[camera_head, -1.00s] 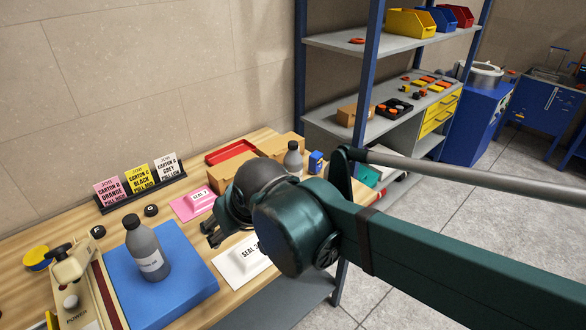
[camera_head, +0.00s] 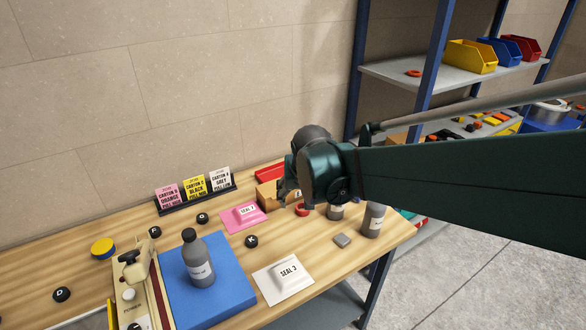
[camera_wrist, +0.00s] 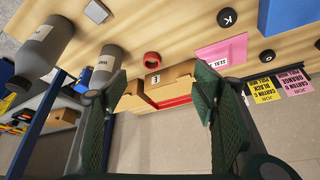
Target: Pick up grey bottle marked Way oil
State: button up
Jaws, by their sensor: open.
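A grey bottle (camera_head: 198,262) stands upright on a blue block (camera_head: 235,292) at the bench's front left; its label is too small to read surely. Two more grey bottles stand at the bench's right end, one nearer the edge (camera_head: 375,220) and one partly hidden behind my arm (camera_head: 336,212). In the wrist view a large grey bottle (camera_wrist: 42,52) and a smaller one (camera_wrist: 106,66) lie left of my jaws. My gripper (camera_head: 286,190) is above the back right of the bench, apart from all bottles. In the wrist view its jaws (camera_wrist: 162,88) are open and empty.
Cardboard boxes (camera_wrist: 170,82), a red ring (camera_wrist: 152,58) and a pink seal card (camera_head: 243,217) are near my gripper. A white seal card (camera_head: 283,279) and a small grey block (camera_head: 342,240) lie in front. Carton cards (camera_head: 195,187) stand at the back. A shelf rack rises at right.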

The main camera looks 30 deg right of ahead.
jog(key=w+d+m+p, duration=0.1)
jog(key=d+p, duration=0.1)
jog(key=d, duration=0.4)
jog(key=w+d+f+m+g+p, duration=0.1)
jog(key=w+d+m+p, duration=0.1)
jog(key=d, duration=0.4)
jog(key=w+d+f+m+g+h+p, duration=0.1)
jog(key=w+d+p, duration=0.1)
jog(key=d+p, duration=0.2)
jog(key=shift+d+m, duration=0.4)
jog(key=shift+d, duration=0.95)
jog(key=shift+d+f+p, duration=0.15)
jog(key=shift+f+p, duration=0.05)
jog(key=shift+p, duration=0.1)
jog(key=shift+f, duration=0.1)
jog(key=shift+x, duration=1.15)
jog(key=shift+f, duration=0.1)
jog(key=shift+x, duration=2.55)
jog(key=shift+w+d, duration=0.15)
jog(key=shift+d, duration=0.05)
